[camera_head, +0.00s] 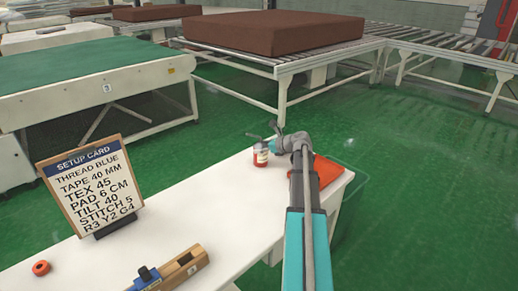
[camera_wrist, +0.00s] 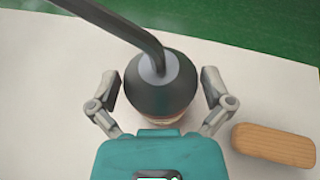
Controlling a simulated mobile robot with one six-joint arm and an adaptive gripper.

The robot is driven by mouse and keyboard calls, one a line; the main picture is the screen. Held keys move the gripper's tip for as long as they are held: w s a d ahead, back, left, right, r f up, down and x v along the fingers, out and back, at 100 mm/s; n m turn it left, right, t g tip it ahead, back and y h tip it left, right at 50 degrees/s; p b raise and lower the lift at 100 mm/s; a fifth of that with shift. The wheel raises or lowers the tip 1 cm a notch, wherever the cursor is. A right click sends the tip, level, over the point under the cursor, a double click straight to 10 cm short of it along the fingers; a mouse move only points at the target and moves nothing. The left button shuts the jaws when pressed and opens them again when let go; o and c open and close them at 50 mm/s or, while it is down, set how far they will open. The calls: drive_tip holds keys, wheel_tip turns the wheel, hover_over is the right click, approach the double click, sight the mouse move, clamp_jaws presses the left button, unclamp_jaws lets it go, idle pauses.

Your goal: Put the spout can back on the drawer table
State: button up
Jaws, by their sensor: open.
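The spout can (camera_head: 261,155) has a red and white body and a dark top. It appears upright at the far end of the white table (camera_head: 190,205). In the wrist view I look down on its dark domed top (camera_wrist: 160,88), with the long bent spout reaching to the upper left. My gripper (camera_head: 274,146) is at the can. In the wrist view its open fingers (camera_wrist: 160,100) stand on either side of the dome, with gaps visible. The can's lower body is mostly hidden there.
A wooden block (camera_wrist: 273,145) lies right of the gripper. An orange-red tray-like item (camera_head: 326,170) is beside my arm. The setup card (camera_head: 90,187), an orange ring (camera_head: 41,267) and a wooden tool (camera_head: 172,272) are nearer. Conveyors with a brown mattress (camera_head: 273,33) stand beyond green floor.

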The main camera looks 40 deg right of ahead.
drive_tip(key=shift+r, duration=0.1)
drive_tip(key=shift+s+d+r, duration=0.1)
drive_tip(key=shift+s+r, duration=0.05)
drive_tip(key=shift+s, duration=0.05)
drive_tip(key=p+v, duration=0.4)
drive_tip(key=v, duration=0.7)
drive_tip(key=shift+s+p, duration=0.25)
drive_tip(key=shift+p, duration=0.1)
